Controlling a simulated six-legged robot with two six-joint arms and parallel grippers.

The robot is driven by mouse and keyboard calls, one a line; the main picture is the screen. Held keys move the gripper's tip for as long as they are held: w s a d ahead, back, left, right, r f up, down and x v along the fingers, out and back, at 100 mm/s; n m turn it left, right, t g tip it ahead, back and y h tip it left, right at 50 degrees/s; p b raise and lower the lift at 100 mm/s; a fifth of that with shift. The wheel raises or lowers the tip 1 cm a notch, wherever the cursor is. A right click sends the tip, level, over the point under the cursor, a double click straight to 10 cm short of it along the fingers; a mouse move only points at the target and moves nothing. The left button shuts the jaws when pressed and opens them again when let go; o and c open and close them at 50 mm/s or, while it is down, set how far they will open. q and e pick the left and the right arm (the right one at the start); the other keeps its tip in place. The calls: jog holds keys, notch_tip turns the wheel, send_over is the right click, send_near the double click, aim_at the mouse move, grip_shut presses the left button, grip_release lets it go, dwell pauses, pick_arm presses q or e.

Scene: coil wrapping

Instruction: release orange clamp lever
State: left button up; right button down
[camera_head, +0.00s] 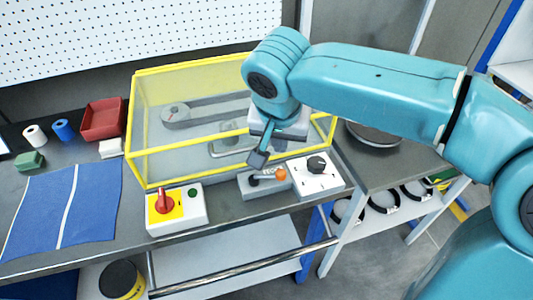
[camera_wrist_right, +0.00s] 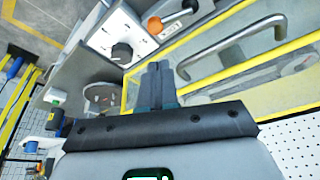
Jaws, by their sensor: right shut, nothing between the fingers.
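The orange-tipped clamp lever (camera_head: 281,174) sits on a small grey box (camera_head: 262,187) at the front of the bench. Its orange knob also shows in the right wrist view (camera_wrist_right: 155,24), at the top, with a dark handle (camera_wrist_right: 189,7) beside it. My right gripper (camera_head: 257,159) is shut and empty, just above and behind the lever box, by the front of the yellow-framed case. In the right wrist view its closed fingers (camera_wrist_right: 158,66) stand apart from the orange knob. My left gripper is not in view.
The yellow-framed clear case (camera_head: 143,120) stands behind the controls. A white box with a black knob (camera_head: 317,164) is right of the lever; a box with a red switch (camera_head: 165,202) is left. A blue mat (camera_head: 90,205) and red bin (camera_head: 102,119) lie farther left.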

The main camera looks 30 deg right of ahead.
aim_at(267, 177)
jog(key=shift+r, duration=0.35)
jog(key=shift+s+d, duration=0.1)
jog(key=shift+d, duration=0.05)
jog(key=x, duration=1)
jog(key=shift+f+b, duration=0.1)
jog(key=shift+b, duration=0.2)
jog(key=shift+m, duration=0.3)
